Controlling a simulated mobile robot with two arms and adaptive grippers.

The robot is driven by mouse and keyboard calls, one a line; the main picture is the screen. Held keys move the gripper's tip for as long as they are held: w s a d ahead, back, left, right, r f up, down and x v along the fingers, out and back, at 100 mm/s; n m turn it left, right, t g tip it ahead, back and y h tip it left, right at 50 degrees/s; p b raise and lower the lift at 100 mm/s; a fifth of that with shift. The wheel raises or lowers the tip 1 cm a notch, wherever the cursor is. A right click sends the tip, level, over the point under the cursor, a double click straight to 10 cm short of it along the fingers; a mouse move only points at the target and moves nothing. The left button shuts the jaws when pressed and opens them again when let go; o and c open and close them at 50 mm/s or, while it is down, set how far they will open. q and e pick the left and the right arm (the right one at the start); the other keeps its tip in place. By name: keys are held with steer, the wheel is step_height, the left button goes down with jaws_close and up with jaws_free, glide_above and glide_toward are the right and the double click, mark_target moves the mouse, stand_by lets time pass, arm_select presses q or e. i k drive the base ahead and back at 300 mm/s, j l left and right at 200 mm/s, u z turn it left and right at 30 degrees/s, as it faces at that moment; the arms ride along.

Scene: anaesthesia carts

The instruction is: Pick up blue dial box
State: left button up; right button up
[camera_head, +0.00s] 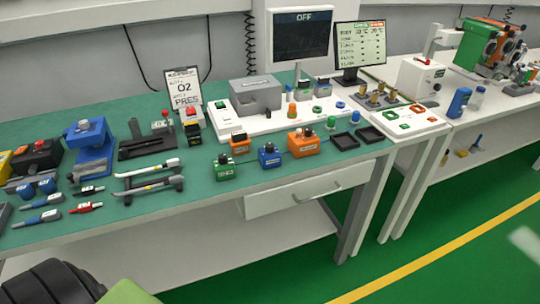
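The blue dial box (269,159) is a small blue block with a dark knob on top and a pale label on its front. It stands upright near the front edge of the green worktop (215,202), between a green dial box (224,171) on its left and an orange dial box (304,146) on its right. It looks apart from both. Neither of my grippers shows in the head view.
Another orange box (240,146) stands behind it. Black trays (345,141) lie to the right, and a white panel (268,122) is behind. A drawer (294,193) is below the worktop. Tools and a blue device (90,143) fill the left.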

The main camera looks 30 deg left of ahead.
mark_target(268, 160)
steer(key=u, duration=0.35)
steer(key=i+l+u, duration=0.1)
steer(key=u, duration=0.25)
steer(key=l+u, duration=0.15)
steer(key=u, duration=0.25)
